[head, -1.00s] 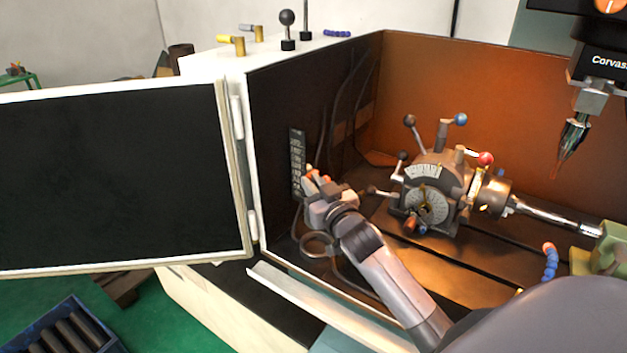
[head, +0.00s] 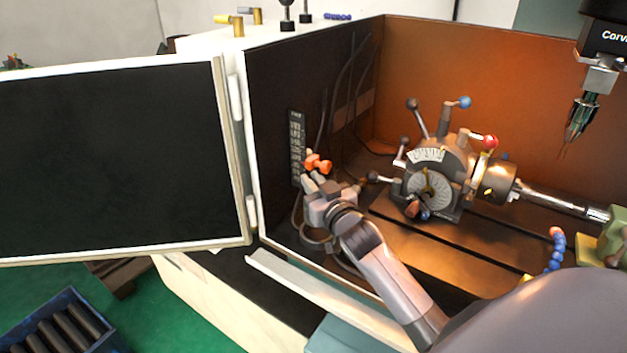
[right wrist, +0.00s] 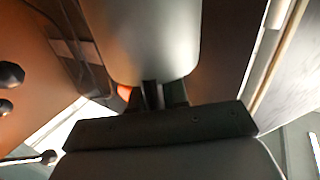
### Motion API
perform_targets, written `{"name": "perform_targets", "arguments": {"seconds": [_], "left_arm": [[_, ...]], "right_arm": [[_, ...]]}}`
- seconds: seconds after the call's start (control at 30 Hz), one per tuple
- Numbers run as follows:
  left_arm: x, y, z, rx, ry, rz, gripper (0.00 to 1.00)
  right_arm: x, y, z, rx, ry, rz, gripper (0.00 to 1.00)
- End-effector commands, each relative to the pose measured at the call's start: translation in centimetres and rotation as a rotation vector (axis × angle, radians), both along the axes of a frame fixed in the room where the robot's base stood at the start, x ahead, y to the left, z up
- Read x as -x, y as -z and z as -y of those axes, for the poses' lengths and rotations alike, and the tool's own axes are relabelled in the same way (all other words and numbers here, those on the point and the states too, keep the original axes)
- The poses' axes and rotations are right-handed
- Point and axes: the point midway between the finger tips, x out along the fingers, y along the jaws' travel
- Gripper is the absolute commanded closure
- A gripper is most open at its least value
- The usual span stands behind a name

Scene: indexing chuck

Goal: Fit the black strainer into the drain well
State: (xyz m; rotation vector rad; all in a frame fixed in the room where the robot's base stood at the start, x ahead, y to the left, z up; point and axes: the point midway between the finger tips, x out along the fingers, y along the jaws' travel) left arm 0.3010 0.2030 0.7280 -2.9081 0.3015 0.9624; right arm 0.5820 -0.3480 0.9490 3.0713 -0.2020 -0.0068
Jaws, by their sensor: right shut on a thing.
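My right gripper (head: 313,181) is inside the open machine enclosure, near its dark left wall. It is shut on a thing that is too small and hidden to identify. An orange part (head: 318,163) shows just beyond its fingertips; I cannot tell whether they touch it. In the right wrist view the closed fingers (right wrist: 152,95) show dark beyond the palm, with a bit of orange beside them. I cannot make out the black strainer for certain. A dark ring (head: 312,240) lies below the gripper; I cannot tell whether it is the drain well. My left gripper is out of view.
The indexing chuck (head: 433,182) with ball-ended levers stands on the slotted bed right of my right gripper. A spindle (head: 583,118) hangs at the upper right. The enclosure door (head: 110,160) stands open at the left. Hoses and a label plate (head: 297,148) are on the left wall.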

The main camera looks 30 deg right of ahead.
Motion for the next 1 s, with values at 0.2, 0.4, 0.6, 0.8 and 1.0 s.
{"name": "perform_targets", "arguments": {"seconds": [0.2, 0.4, 0.6, 0.8, 1.0], "left_arm": [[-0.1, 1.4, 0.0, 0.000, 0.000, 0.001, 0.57], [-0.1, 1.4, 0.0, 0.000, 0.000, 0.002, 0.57], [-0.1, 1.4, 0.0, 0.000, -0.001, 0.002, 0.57], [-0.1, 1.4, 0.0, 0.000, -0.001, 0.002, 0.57], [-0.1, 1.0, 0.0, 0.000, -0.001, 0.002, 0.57]], "right_arm": [[0.0, 1.8, 0.0, 0.000, 0.000, 0.002, 1.00], [0.0, 1.9, 0.0, 0.000, 0.000, 0.002, 1.00], [0.0, 1.9, 0.0, 0.000, 0.000, 0.002, 1.00], [0.0, 1.9, 0.0, 0.000, 0.000, 0.002, 1.00], [0.0, 1.9, 0.0, 0.001, 0.001, 0.000, 1.00]]}}
